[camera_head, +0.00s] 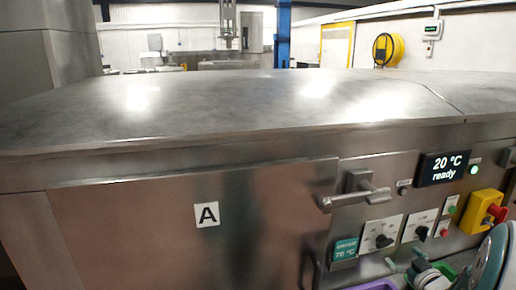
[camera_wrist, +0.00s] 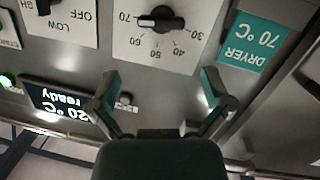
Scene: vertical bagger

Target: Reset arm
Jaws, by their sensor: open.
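My gripper (camera_head: 425,268) is at the lower right of the head view, low in front of the control panel, partly cut off by my arm. In the wrist view my gripper (camera_wrist: 160,76) has its two fingers spread wide apart with nothing between them. The panel appears upside down there. A black temperature dial (camera_wrist: 162,19) lies beyond the fingertips, its white mark towards 70. The teal "DRYER 70 °C" label (camera_wrist: 254,42) is to the right. The display (camera_wrist: 62,103) reads "20 °C ready"; it also shows in the head view (camera_head: 444,168).
A steel machine (camera_head: 250,110) with a door marked A (camera_head: 130,225) fills the view. A door handle (camera_head: 356,195) juts out beside the panel. A yellow switch box (camera_head: 482,211) with a red knob sits at right. Purple items (camera_head: 372,286) show at the bottom edge.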

